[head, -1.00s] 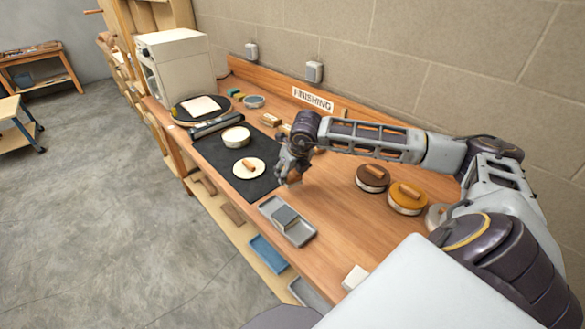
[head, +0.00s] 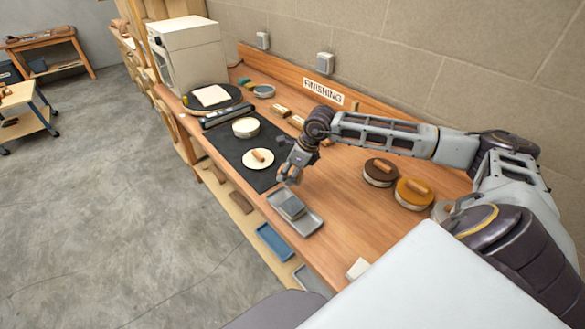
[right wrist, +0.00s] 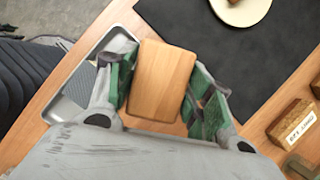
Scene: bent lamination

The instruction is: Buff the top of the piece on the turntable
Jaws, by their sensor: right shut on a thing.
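The turntable (head: 238,103) is a dark round disc at the far left end of the bench, with a flat cream square piece (head: 211,96) on top. My right gripper (head: 287,179) is over the bench beside the dark mat, well to the near side of the turntable. In the right wrist view, its green-padded fingers (right wrist: 163,85) are shut on a plain wooden block (right wrist: 163,78). The block's underside is hidden. In the head view the block is too small and covered to make out clearly. My left gripper is not in view.
A grey tray (head: 312,222) holding a grey block (head: 291,207) lies near the front edge. A white oven (head: 189,55) stands beyond the turntable.

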